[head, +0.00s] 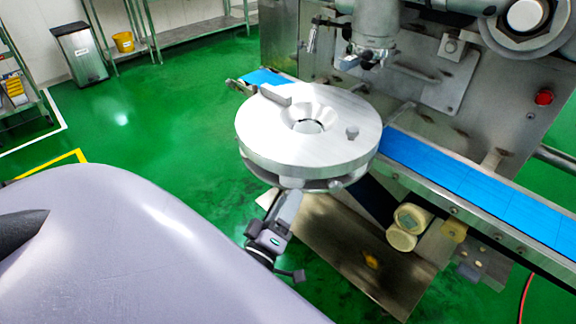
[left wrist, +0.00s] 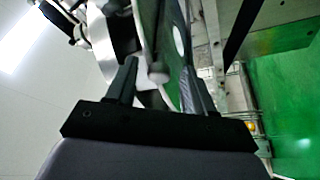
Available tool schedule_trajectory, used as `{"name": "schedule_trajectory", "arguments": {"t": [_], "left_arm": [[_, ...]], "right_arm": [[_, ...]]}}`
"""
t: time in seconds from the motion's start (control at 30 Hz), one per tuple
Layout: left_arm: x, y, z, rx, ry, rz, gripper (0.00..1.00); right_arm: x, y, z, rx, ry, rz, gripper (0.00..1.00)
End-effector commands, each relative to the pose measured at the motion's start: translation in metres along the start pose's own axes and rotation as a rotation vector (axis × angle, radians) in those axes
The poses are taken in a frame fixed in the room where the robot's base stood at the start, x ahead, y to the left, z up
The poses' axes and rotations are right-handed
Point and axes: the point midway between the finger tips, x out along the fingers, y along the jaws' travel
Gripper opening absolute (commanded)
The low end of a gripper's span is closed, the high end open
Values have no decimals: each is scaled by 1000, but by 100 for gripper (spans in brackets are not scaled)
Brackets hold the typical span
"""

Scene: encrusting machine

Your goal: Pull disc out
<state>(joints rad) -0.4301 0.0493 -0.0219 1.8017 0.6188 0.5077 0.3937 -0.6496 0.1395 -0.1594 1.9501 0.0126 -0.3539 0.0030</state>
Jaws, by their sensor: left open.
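The disc (head: 255,143) is a thick, round, pale metal plate with a funnel-shaped hole in its middle. A bar and a small knob stand on its top. It sits level in front of the machine, over the conveyor. My left gripper (head: 284,208) is just below the disc's near edge, its fingers partly hidden by the rim. In the left wrist view the left gripper (left wrist: 160,85) has its two fingers spread, with a pale edge and a rounded knob showing between and beyond them. Whether they touch it I cannot tell. My right gripper is not in view.
The machine's steel body (head: 455,85) stands behind the disc, with a nozzle (head: 375,35) above. A blue conveyor belt (head: 470,175) runs to the right. A metal base plate (head: 345,255) is below. The green floor at left is open; shelves and a bin (head: 80,55) stand far back.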

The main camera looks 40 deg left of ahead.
Motion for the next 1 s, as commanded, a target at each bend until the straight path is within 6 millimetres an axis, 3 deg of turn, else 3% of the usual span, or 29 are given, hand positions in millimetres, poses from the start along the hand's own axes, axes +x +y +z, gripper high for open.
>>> {"name": "schedule_trajectory", "arguments": {"t": [0.2, 0.43, 1.0], "left_arm": [[-34, -1, 1, 1, -3, -2, 53], [-58, 0, 1, -1, -1, 0, 53], [-63, 0, 0, -1, -1, 1, 53]], "right_arm": [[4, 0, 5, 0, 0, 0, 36], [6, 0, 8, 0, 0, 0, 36], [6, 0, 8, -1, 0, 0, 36]]}}
